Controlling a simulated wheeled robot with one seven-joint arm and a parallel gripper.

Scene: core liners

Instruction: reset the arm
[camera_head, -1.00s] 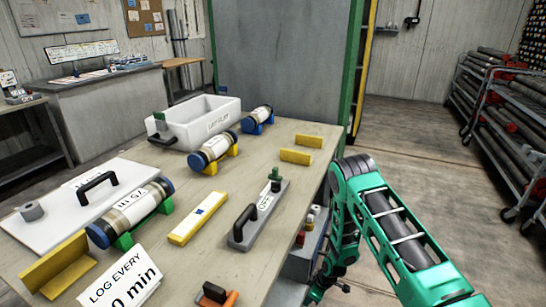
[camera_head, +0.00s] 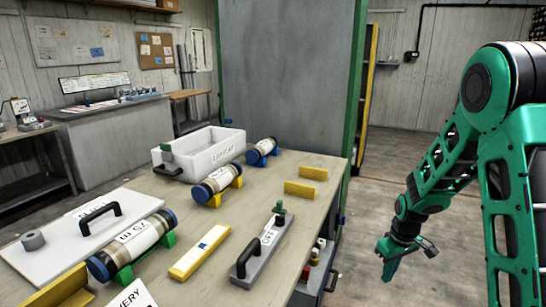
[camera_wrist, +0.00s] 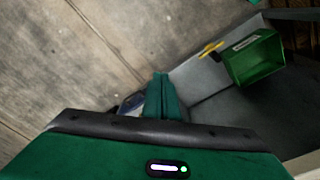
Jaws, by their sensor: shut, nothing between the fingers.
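My green arm is folded at the right of the head view, with my gripper (camera_head: 389,268) hanging past the table's right edge over the floor. The gripper is shut and empty, and it touches nothing that I can see. In the wrist view its closed green fingers (camera_wrist: 163,97) point out over the concrete floor. No other object belongs to this task.
The table (camera_head: 232,238) holds core tubes on stands, a white bin (camera_head: 205,158), a grey block marked OFF (camera_head: 262,247) and yellow blocks. A green bin (camera_wrist: 254,58) shows in the wrist view. A tall grey panel (camera_head: 287,70) stands behind. The floor at right is open.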

